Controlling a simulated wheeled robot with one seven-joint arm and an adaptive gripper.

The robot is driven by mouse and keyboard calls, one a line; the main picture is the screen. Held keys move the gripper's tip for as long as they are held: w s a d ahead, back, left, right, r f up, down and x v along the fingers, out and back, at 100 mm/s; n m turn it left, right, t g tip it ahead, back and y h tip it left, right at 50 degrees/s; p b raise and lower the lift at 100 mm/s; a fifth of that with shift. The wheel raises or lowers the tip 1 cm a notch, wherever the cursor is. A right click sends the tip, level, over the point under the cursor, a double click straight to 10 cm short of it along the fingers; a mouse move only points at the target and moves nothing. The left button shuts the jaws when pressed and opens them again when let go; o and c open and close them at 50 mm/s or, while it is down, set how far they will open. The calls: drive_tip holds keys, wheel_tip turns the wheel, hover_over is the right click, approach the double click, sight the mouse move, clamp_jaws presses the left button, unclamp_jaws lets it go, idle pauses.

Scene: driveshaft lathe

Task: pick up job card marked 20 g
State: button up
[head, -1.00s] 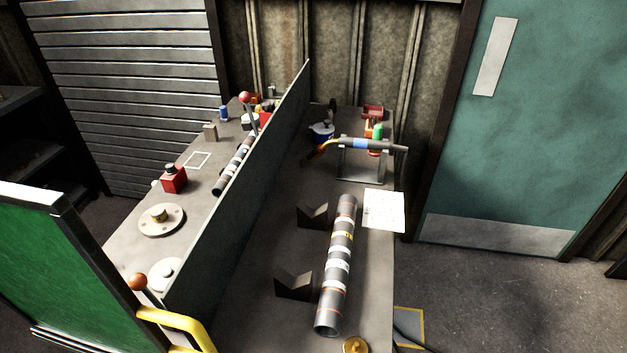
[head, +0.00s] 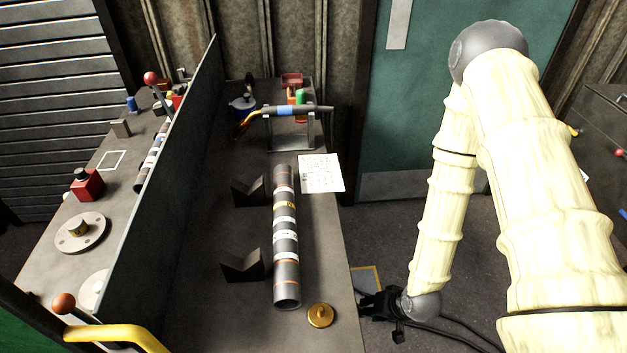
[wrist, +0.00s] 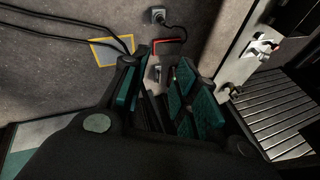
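A white card (head: 321,173) with small markings lies flat on the bench at its right edge, beside the far end of the striped shaft (head: 285,235). I cannot read whether it says 20 g. My gripper (head: 372,303) is low to the right of the bench, nearer the camera than the card and well apart from it. In the wrist view my gripper (wrist: 158,88) points toward the floor. Its teal-padded fingers stand apart with nothing between them. The card is not in the wrist view.
The bench (head: 232,315) has two dark V-blocks (head: 243,265), a brass disc (head: 320,315) and a stand with a torch-like tool (head: 290,112) beyond the card. An upright dark panel (head: 165,180) divides the bench. A green door (head: 390,150) stands behind.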

drive_tip(key=w+r+m+t+y+b, duration=0.1)
drive_tip(key=w+r+t+y+b, duration=0.2)
drive_tip(key=w+r, duration=0.5)
drive_tip(key=w+r+m+t+y+b, duration=0.2)
drive_tip(key=w+r+y+b, duration=0.1)
drive_tip(key=w, duration=0.8)
drive_tip(key=w+d+r+n+g+y+b, duration=0.1)
drive_tip(key=w+d+r+y+b, duration=0.2)
drive_tip(key=r, duration=0.5)
drive_tip(key=w+d+r+n+y+b, duration=0.1)
drive_tip(key=d+r+y+b, duration=0.2)
drive_tip(key=r, duration=0.4)
drive_tip(key=y+b, duration=0.1)
drive_tip(key=b, duration=0.1)
approach(320, 172)
drive_tip(key=shift+w+a, duration=1.1)
drive_tip(key=shift+w, duration=0.85)
drive_tip(key=shift+g, duration=0.3)
drive_tip(key=shift+c, duration=0.3)
clamp_jaws()
